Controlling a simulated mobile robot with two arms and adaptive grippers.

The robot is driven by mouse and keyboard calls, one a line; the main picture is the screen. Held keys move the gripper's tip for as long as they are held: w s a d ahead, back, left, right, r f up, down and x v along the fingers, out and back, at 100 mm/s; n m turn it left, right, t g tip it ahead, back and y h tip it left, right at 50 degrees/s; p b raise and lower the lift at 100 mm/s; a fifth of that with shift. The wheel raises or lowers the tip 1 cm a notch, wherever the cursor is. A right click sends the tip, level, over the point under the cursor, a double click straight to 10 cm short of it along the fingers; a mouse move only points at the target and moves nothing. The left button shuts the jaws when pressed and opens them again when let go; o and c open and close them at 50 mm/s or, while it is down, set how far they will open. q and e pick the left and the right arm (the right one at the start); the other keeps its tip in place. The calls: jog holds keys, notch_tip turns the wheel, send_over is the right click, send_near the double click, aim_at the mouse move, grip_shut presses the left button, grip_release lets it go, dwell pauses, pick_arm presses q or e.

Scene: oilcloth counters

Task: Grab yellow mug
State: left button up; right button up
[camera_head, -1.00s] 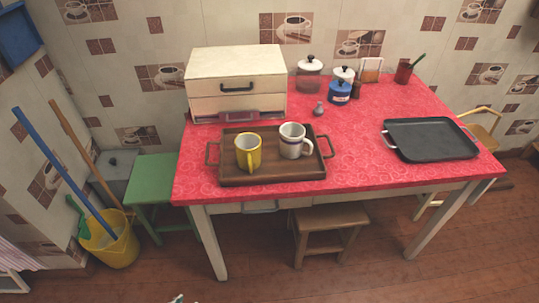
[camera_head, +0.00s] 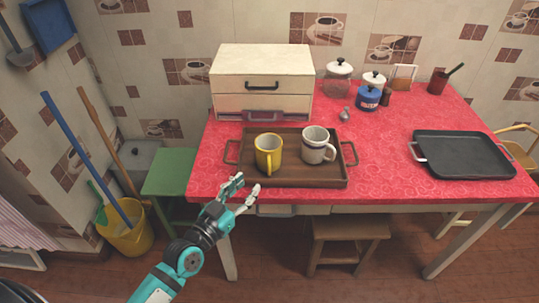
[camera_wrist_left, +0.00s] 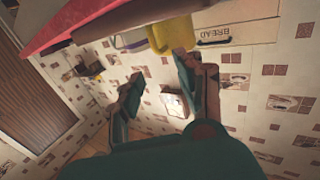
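The yellow mug (camera_head: 268,155) stands upright on the left part of a brown wooden tray (camera_head: 300,184) on the red table, its handle facing the front. A white mug with a dark band (camera_head: 316,147) stands to its right on the same tray. My left gripper (camera_head: 246,187) is open and empty in front of the table's front left edge, lower left of the yellow mug and apart from it. In the left wrist view its two fingers (camera_wrist_left: 158,82) are spread with nothing between them. My right gripper is not in view.
A cream bread box (camera_head: 262,62) stands behind the tray. Jars, a blue canister (camera_head: 368,98) and a black tray (camera_head: 463,155) are to the right on the red table (camera_head: 385,165). A green stool (camera_head: 170,172) and yellow bucket (camera_head: 128,237) stand left of the table.

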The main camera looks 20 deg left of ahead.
aim_at(269, 158)
pick_arm(q)
jog(key=shift+d+f+x, duration=0.1)
jog(key=shift+f+x, duration=0.05)
jog(key=shift+x, duration=1.4)
jog(key=shift+d+f+x, duration=0.15)
jog(key=shift+f+x, duration=0.05)
jog(key=shift+x, duration=1.3)
jog(key=shift+d+f+x, duration=0.1)
jog(key=shift+f+x, duration=0.05)
jog(key=shift+x, duration=1.4)
jog(key=shift+s, duration=0.1)
grip_shut()
jog(key=shift+r, duration=0.1)
